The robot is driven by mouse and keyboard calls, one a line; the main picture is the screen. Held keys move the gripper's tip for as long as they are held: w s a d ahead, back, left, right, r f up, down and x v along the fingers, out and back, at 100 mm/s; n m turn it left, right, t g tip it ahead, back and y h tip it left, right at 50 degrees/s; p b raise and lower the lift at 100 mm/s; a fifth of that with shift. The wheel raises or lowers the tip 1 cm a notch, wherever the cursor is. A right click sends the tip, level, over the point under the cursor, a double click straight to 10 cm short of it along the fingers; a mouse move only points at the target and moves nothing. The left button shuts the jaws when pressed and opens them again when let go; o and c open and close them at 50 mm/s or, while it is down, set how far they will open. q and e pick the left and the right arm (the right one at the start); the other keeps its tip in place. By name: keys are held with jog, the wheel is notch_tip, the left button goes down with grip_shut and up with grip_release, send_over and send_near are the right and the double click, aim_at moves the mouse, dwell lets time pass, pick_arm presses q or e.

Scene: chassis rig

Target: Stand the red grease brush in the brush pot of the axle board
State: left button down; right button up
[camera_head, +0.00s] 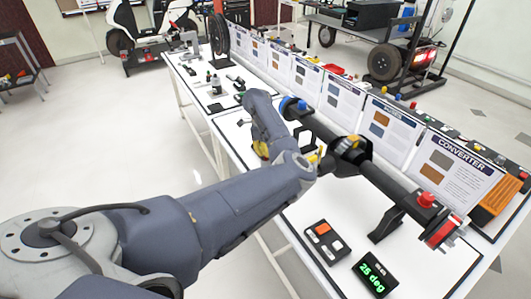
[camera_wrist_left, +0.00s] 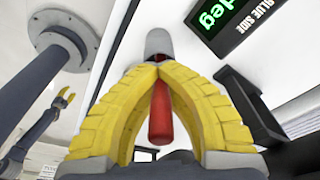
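The red grease brush (camera_wrist_left: 160,115) is between the yellow fingers of my left gripper (camera_wrist_left: 158,72) in the left wrist view; the fingers meet around it. A grey cylindrical part (camera_wrist_left: 158,42) shows just beyond the fingertips; I cannot tell if it belongs to the brush or is the pot. In the head view my left gripper (camera_head: 260,150) is mostly hidden behind my left arm, near the table's front edge. I cannot make out the brush pot there. The axle (camera_head: 395,188) runs along the board. My right gripper (camera_wrist_left: 65,98) appears small, open and empty in the left wrist view.
The angle display (camera_head: 374,274) and a button panel (camera_head: 326,242) lie on the table's near end. A dark stand (camera_head: 386,224) holds up the axle. Printed cards, including the converter card (camera_head: 450,168), line the back. Floor is clear in front of the table.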

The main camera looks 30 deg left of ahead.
pick_arm(q)
jog(key=shift+f, duration=0.15)
jog(key=c, duration=1.6)
grip_release()
notch_tip(320, 180, up, 12)
jog(key=a, duration=0.1)
jog(key=shift+s+a, duration=0.2)
